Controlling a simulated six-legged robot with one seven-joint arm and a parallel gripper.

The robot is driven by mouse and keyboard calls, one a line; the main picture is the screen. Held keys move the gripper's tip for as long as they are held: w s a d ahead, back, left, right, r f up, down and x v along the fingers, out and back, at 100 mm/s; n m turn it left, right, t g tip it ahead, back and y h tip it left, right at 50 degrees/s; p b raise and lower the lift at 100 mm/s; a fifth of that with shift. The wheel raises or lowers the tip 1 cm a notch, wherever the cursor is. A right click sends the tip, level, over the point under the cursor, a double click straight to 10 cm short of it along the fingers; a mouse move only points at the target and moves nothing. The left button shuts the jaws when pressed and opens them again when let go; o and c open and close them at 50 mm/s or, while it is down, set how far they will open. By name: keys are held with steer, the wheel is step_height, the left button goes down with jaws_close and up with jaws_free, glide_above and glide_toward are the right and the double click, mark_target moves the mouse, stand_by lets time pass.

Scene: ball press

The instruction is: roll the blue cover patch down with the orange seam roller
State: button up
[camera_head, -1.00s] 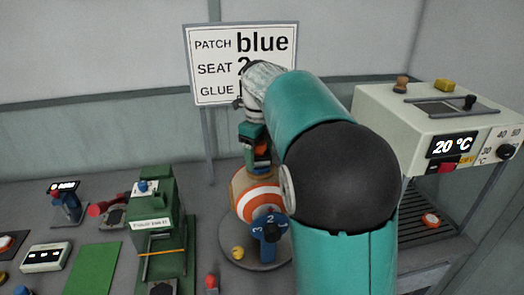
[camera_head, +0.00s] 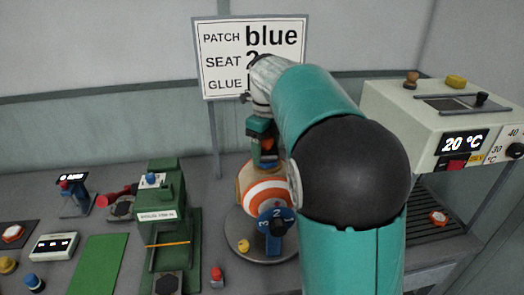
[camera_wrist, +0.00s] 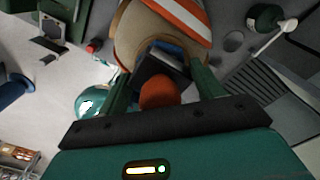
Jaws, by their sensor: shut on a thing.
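The striped orange-and-white ball (camera_head: 258,194) sits on a round grey stand behind a blue numbered dial (camera_head: 275,222). My gripper (camera_wrist: 160,88) is above the top of the ball, shut on the orange seam roller (camera_wrist: 158,95). In the wrist view a dark block lies between my green fingers, with the roller's rounded orange end towards the camera. A strip of the blue cover patch (camera_wrist: 168,45) shows just beyond the block, against the ball (camera_wrist: 135,42). Most of the patch is hidden, and I cannot tell whether the roller touches it.
A green press (camera_head: 168,215) stands left of the ball, with a green mat (camera_head: 98,264) beside it. A beige heater box (camera_head: 440,115) reading 20 °C stands right.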

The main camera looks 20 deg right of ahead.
steer(key=shift+w+d+f, duration=0.1)
steer(key=shift+w+d, duration=0.35)
steer(key=shift+d, duration=0.25)
steer(key=shift+w+d, duration=0.45)
steer(key=shift+d, duration=0.2)
steer(key=shift+r, duration=3.05)
step_height(320, 180, up, 3)
steer(key=shift+f, duration=0.1)
steer(key=shift+f, duration=3.3)
